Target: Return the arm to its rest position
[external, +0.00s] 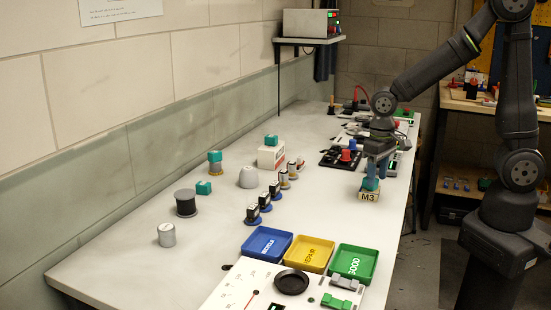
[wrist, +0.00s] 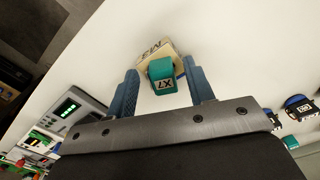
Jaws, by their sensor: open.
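My gripper (external: 374,172) hangs over the right side of the bench in the external view, pointing down. In the wrist view its two blue fingers (wrist: 162,93) are apart, with a teal block marked X7 (wrist: 162,74) showing between and just beyond them. That block also shows below the fingers in the external view (external: 370,184). It sits on or against a cream block marked M3 (external: 368,196), which also shows in the wrist view (wrist: 150,51). I cannot tell whether a finger touches the teal block.
Blue (external: 266,244), yellow (external: 309,253) and green (external: 353,262) trays stand at the bench front. Several small dark-and-blue servos (external: 265,201) stand in a row left of my gripper. A dark board with a red knob (external: 344,157) lies close behind it. A grey meter (wrist: 80,112) shows in the wrist view.

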